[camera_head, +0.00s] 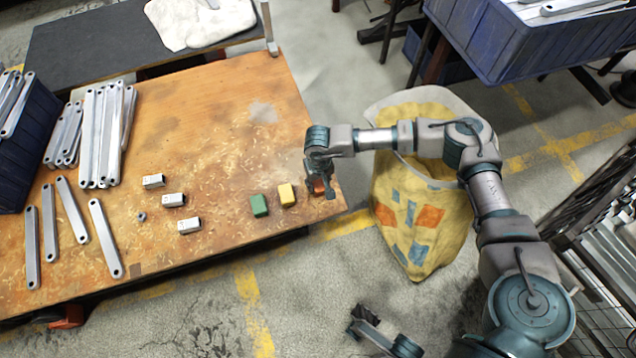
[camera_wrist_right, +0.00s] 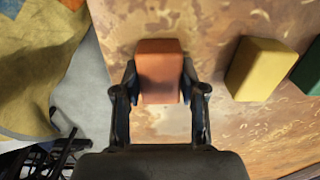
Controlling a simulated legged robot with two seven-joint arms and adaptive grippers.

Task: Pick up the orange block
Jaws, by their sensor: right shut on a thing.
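The orange block (camera_wrist_right: 160,72) is between the two fingers of my right gripper (camera_wrist_right: 160,88) in the right wrist view, with a finger against each side. In the head view the right gripper (camera_head: 320,188) is at the right edge of the wooden table, and only a little of the orange block (camera_head: 318,185) shows behind its fingers. I cannot tell whether the block still touches the table. A part of my left arm (camera_head: 385,340) shows at the bottom of the head view; whether its gripper is open or shut is unclear.
A yellow block (camera_head: 287,195) and a green block (camera_head: 259,205) stand left of the right gripper on the wooden table (camera_head: 225,120). Small metal pieces (camera_head: 173,200) and long brackets (camera_head: 105,238) lie farther left. A yellow sack (camera_head: 415,230) stands beside the table's right edge.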

